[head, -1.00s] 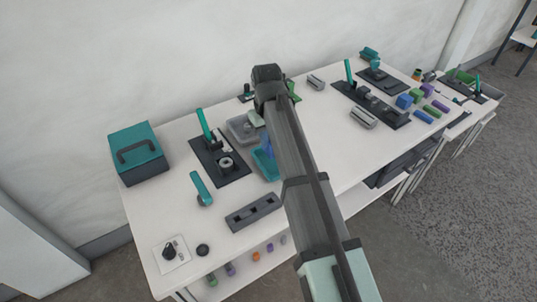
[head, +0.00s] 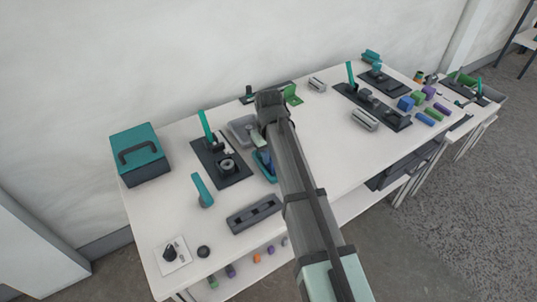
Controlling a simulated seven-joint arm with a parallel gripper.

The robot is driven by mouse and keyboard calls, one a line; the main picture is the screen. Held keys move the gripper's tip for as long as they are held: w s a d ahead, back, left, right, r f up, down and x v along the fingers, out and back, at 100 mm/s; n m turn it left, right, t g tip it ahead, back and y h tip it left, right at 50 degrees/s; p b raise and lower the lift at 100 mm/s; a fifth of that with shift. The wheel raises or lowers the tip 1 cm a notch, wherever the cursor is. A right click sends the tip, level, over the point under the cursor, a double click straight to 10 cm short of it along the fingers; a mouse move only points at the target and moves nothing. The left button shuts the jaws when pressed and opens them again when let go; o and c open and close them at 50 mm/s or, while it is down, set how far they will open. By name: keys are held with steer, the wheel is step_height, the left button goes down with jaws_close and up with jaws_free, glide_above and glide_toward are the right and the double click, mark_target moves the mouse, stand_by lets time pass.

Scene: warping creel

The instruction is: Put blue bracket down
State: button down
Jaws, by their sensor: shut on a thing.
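The blue bracket (head: 266,157) shows as a small blue patch beside my forearm, low at the teal tray (head: 259,167). Most of it is hidden behind my arm, so I cannot tell whether it touches the tray floor. My gripper (head: 263,150) points down over this tray and is shut on the blue bracket. Its fingertips are largely hidden. A green bracket (head: 292,95) stands at the back of the table, behind my arm's elbow.
A grey tray (head: 236,133) adjoins the teal tray. A black plate (head: 224,172) with a teal lever is to its left, and a dark slotted block (head: 252,214) is in front. A teal box (head: 139,152) stands far left. The table right of my arm has free room.

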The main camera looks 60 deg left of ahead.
steer(key=c, duration=1.2)
jaws_free()
step_height(320, 180, up, 12)
steer(key=shift+r, duration=0.1)
